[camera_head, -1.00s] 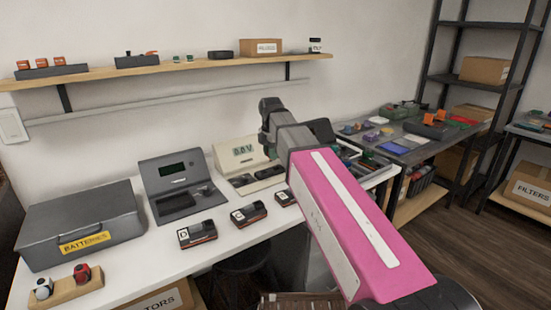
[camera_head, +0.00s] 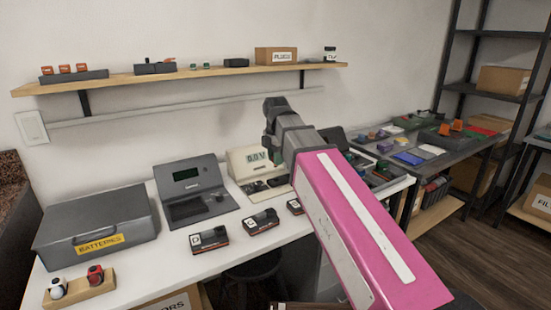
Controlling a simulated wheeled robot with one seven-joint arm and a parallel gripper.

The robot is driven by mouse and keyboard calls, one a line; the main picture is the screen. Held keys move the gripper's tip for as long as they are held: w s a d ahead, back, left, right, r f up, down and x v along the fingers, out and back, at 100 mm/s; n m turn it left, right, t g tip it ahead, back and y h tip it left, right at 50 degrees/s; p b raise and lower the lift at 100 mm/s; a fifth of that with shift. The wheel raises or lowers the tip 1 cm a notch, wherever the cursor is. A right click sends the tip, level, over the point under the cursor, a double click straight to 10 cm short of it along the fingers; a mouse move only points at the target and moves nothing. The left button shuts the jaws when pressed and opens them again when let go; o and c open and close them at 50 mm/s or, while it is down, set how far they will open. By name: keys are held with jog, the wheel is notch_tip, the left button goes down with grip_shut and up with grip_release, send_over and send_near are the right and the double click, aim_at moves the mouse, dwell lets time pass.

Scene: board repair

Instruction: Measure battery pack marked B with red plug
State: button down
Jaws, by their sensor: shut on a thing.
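Battery packs stand in a row on the white bench: one marked D (camera_head: 208,239), a middle one (camera_head: 261,222) whose letter is too small to read, and one (camera_head: 295,206) partly covered by my arm. The red plug (camera_head: 95,275) sits beside a white one (camera_head: 58,287) in a wooden holder (camera_head: 80,292). A beige meter (camera_head: 244,158) reads 0.0 V; a grey meter (camera_head: 185,174) with a dark screen stands left of it. My gripper (camera_head: 272,143) is at the arm's far end, before the beige meter. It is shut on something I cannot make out.
A grey case labelled BATTERIES (camera_head: 98,228) fills the bench's left side. A wall shelf (camera_head: 180,75) runs above. A grey table (camera_head: 440,155) with coloured parts stands to the right. A dark stool (camera_head: 262,270) is under the bench front.

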jog(key=s+d, duration=0.5)
jog(key=d, duration=0.8)
dwell(0.9)
jog(key=shift+f, duration=0.15)
jog(key=shift+f, duration=2.7)
jog(key=shift+f, duration=1.45)
dwell(1.4)
